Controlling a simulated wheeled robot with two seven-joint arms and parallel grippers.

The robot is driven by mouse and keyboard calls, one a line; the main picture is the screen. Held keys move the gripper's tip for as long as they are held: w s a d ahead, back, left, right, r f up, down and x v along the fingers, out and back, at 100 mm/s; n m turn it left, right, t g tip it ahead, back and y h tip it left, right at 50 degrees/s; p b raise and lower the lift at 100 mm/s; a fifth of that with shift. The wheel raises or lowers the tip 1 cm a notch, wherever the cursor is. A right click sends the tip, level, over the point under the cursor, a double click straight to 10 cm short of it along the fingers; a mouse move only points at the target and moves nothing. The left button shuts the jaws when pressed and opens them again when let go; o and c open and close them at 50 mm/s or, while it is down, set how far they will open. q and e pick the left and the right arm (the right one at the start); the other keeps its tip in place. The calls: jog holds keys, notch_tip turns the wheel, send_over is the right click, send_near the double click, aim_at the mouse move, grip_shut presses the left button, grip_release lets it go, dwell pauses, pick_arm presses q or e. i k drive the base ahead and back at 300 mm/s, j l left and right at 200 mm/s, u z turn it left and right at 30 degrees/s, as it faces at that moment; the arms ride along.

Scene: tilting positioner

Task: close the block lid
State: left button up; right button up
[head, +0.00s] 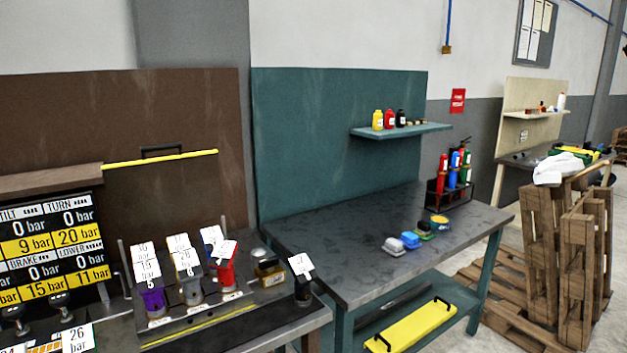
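No part is clearly marked as the block lid. A brown upright panel (180,200) with a yellow strip (165,159) and a black handle (160,150) stands behind the left bench; I cannot tell whether it is the lid. In front of it, a dark block with a yellow line (205,325) carries purple (153,299), grey (191,290) and red (226,272) parts with white number tags. A gauge board (50,245) with bar readings stands at the left. Neither of my grippers is in view.
A teal workbench (340,270) to the right has several small coloured items (410,240) and a bottle rack (450,190) on it. A yellow lid-like board with black handles (410,328) lies on its lower shelf. Wooden pallets (565,250) stand at far right.

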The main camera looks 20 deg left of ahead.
aim_at(167, 146)
jog(key=u, duration=1.3)
